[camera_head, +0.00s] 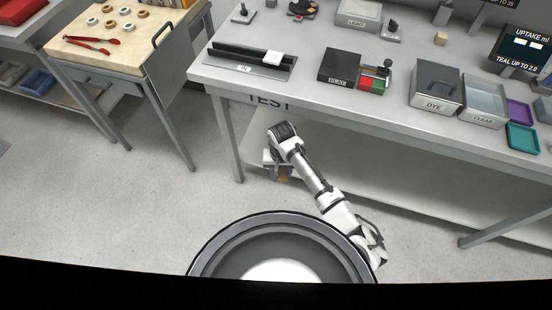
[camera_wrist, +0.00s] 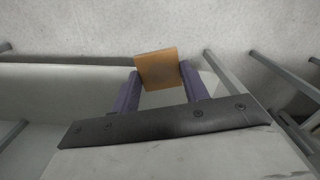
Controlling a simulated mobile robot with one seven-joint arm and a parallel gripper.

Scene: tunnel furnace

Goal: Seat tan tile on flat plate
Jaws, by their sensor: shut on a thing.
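The tan tile (camera_wrist: 157,70) is a square piece held between the two purple fingers of my gripper (camera_wrist: 160,84) in the wrist view. The gripper is shut on it, and its broad face shows. In the head view, my gripper (camera_head: 276,168) hangs low in front of the bench, below the top's front edge, with the tile (camera_head: 284,174) showing as a small brown patch. I cannot tell which thing, if any, is the flat plate.
The TEST bench (camera_head: 310,94) carries a black channel (camera_head: 236,55) with a white block (camera_head: 272,58), a dark box (camera_head: 338,66), a DYE box (camera_head: 435,88) and a CLEAR tray (camera_head: 484,103). A side table (camera_head: 130,58) stands left. Floor between them is clear.

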